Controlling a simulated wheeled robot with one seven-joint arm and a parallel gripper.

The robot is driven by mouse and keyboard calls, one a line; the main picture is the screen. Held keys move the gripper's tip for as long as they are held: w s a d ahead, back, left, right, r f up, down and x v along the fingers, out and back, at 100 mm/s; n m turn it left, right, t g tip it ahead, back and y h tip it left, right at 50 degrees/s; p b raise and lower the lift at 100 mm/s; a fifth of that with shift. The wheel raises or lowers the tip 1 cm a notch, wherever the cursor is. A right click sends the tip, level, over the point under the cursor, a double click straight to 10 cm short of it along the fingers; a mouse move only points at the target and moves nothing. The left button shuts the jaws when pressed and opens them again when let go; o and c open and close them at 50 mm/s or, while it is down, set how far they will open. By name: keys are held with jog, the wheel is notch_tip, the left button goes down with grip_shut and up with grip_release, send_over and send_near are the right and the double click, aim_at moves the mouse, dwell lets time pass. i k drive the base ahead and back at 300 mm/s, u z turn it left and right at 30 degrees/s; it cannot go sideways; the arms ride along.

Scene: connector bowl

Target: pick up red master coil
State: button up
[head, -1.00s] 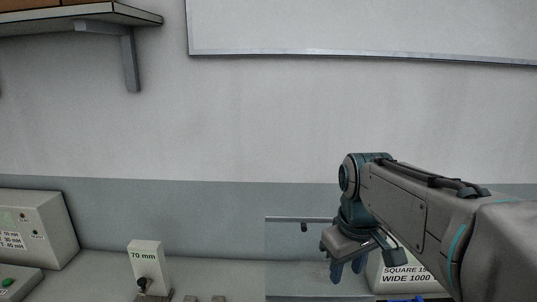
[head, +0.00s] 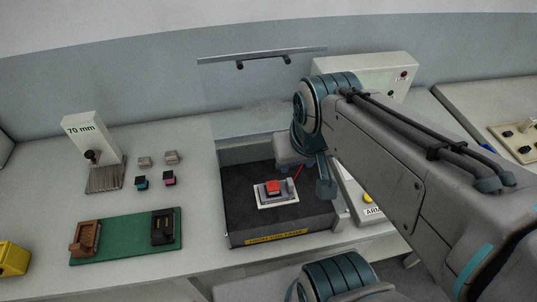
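A small dark piece with a pinkish-red top (head: 169,178) lies on the bench to the left, beside a similar teal-topped piece (head: 141,182). My gripper (head: 308,182) hangs over the right part of the station, to the right of the red block. Its fingers look apart and empty, though one is partly hidden.
A raised clear cover (head: 262,58) stands behind the station. A 70 mm gauge block (head: 84,137) and a green board (head: 130,243) with brown and black fixtures are left. A yellow bin (head: 13,258) is far left. A control box (head: 395,72) stands behind my arm.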

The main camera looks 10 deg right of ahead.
aim_at(273, 187)
jog(key=k, duration=1)
jog(key=u, duration=1.3)
jog(key=i, duration=1)
jog(key=z, duration=1.45)
